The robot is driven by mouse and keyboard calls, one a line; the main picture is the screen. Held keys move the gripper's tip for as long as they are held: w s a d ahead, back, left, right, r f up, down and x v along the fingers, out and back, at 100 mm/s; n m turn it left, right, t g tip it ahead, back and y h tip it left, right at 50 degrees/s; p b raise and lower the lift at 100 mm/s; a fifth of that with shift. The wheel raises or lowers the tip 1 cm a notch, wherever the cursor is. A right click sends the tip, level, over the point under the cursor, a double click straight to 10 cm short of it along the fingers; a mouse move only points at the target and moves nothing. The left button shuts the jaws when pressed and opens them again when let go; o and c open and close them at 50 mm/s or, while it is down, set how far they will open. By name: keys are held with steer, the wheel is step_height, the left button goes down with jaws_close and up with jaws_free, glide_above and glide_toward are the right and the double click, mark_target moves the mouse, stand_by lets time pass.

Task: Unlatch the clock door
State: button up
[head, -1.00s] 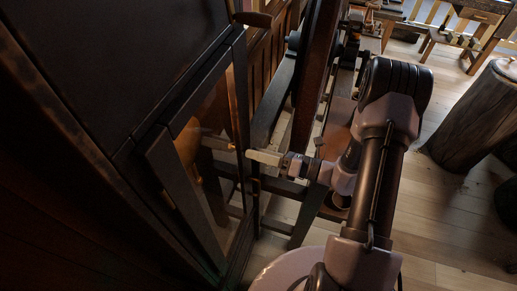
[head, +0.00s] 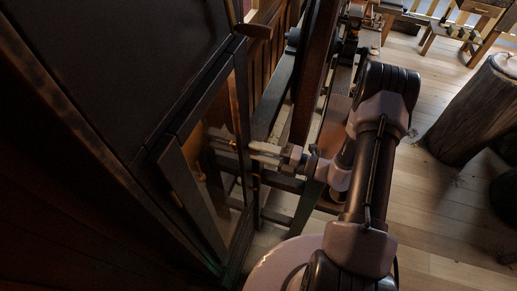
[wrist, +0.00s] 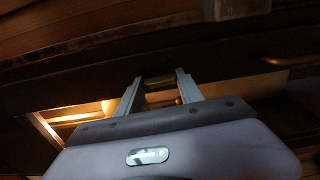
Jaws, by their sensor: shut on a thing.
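The tall dark clock case fills the left of the head view. Its glazed door (head: 180,190) has a dark frame and looks closed against the case. My gripper (head: 253,152) reaches in from the right at the door frame's right edge. In the wrist view my gripper (wrist: 160,84) has its two pale fingers on either side of a small brass piece, which looks like the latch (wrist: 158,81). The fingers are shut on it. In the head view the fingers hide the latch.
A dark wooden frame with slanted beams (head: 275,95) stands just behind my gripper. A log stump (head: 470,110) stands on the plank floor at right. Open floor (head: 450,210) lies at lower right.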

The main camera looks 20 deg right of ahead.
steer(key=shift+m, duration=0.3)
stand_by(0.4)
steer(key=o, duration=1.4)
steer(key=v, duration=1.7)
steer(key=shift+s+d, duration=0.15)
